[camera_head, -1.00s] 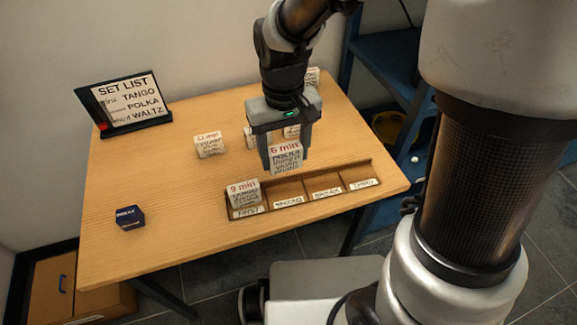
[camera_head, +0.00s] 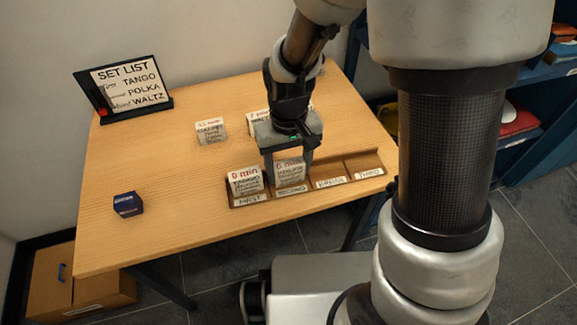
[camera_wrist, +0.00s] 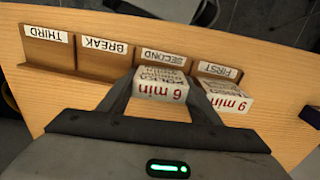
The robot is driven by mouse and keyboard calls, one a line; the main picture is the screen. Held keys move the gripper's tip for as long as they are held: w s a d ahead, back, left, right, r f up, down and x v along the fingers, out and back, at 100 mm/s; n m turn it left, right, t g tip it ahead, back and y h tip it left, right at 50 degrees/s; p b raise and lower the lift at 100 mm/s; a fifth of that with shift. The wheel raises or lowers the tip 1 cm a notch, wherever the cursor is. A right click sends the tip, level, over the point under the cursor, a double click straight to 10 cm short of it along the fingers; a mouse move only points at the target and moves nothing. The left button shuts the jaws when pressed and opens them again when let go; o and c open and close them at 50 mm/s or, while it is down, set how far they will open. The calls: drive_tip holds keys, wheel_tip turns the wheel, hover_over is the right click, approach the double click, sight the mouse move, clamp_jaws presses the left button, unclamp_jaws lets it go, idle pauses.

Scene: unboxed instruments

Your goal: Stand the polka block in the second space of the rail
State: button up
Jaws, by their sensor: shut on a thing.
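The polka block (camera_head: 291,174), white with "6 min" in red, is upright between the fingers of my gripper (camera_head: 288,168), which is shut on it. It is at the second space of the rail (camera_head: 350,163), behind the "SECOND" label. Whether its base rests on the rail floor cannot be told. In the wrist view the block (camera_wrist: 160,86) lines up with the "SECOND" label, between my gripper's fingers (camera_wrist: 160,82). The tango block (camera_head: 245,182), marked "9 min", stands in the first space. The "BREAK" and "THIRD" spaces are empty.
The set list sign (camera_head: 128,88) stands at the back left, reading tango, polka, waltz. A white block (camera_head: 210,131) stands mid-table; others behind my gripper are partly hidden. A dark blue box (camera_head: 128,204) sits front left. The left half of the table (camera_head: 180,180) is mostly clear.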

sight(289, 163)
drive_tip(key=shift+f, duration=0.15)
drive_tip(key=o, duration=0.8)
drive_tip(key=shift+c, duration=0.2)
wheel_tip(289, 163, up, 12)
drive_tip(key=p, duration=0.3)
drive_tip(key=s+d+r+m+t, duration=0.1)
drive_tip(key=s+d+r+t, duration=0.1)
drive_tip(key=s+d+r, duration=0.3)
drive_tip(key=s+d+r+m+t, duration=0.2)
drive_tip(key=s+d+r+t, duration=0.1)
drive_tip(key=s+d+r, duration=0.2)
wheel_tip(289, 163, up, 5)
drive_tip(key=shift+d+f+t, duration=0.1)
drive_tip(key=shift+d+t, duration=0.2)
drive_tip(key=shift+d, duration=0.8)
